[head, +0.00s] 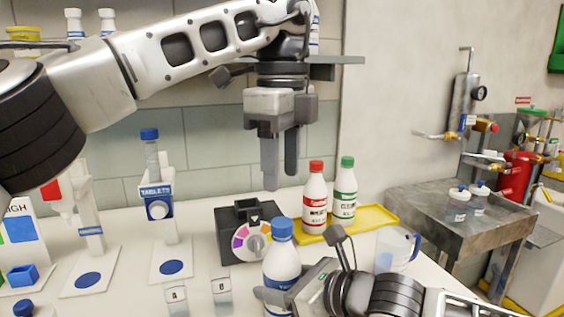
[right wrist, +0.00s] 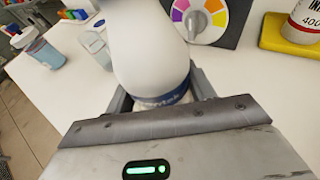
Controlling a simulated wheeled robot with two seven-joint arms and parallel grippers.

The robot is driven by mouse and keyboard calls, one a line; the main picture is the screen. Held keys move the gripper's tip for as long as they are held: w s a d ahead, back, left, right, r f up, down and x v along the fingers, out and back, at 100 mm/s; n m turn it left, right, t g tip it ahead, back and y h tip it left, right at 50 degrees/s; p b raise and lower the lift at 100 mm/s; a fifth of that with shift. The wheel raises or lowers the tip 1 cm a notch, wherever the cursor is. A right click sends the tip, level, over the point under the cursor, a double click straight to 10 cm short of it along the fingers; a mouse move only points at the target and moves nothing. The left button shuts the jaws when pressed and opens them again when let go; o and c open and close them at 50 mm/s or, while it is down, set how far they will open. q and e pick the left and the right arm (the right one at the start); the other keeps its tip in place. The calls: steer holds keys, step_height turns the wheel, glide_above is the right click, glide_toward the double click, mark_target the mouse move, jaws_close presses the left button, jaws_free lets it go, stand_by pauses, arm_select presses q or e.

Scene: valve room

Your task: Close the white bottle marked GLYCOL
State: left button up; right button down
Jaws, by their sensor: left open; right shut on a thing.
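A white bottle (head: 281,268) with a blue label stands at the front of the white table; I cannot read GLYCOL on it. A blue cap (head: 283,230) sits on its top; whether it is tight I cannot tell. My right gripper (head: 279,297) is shut around the bottle's lower body. The right wrist view shows the bottle (right wrist: 150,50) between the fingers (right wrist: 160,101), its top out of frame. My left gripper (head: 280,172) is open and empty, pointing down, higher in the picture than the cap and apart from it.
A dial box (head: 233,243) stands behind the bottle. A red-capped bottle (head: 315,200) and a green-capped bottle (head: 344,192) stand on a yellow tray (head: 380,217). Cups A (head: 176,298) and B (head: 221,291) are to the left, a jug (head: 393,252) to the right.

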mark_target(282, 222)
arm_select(q)
steer(key=shift+f, duration=4.05)
steer(key=shift+c, duration=0.4)
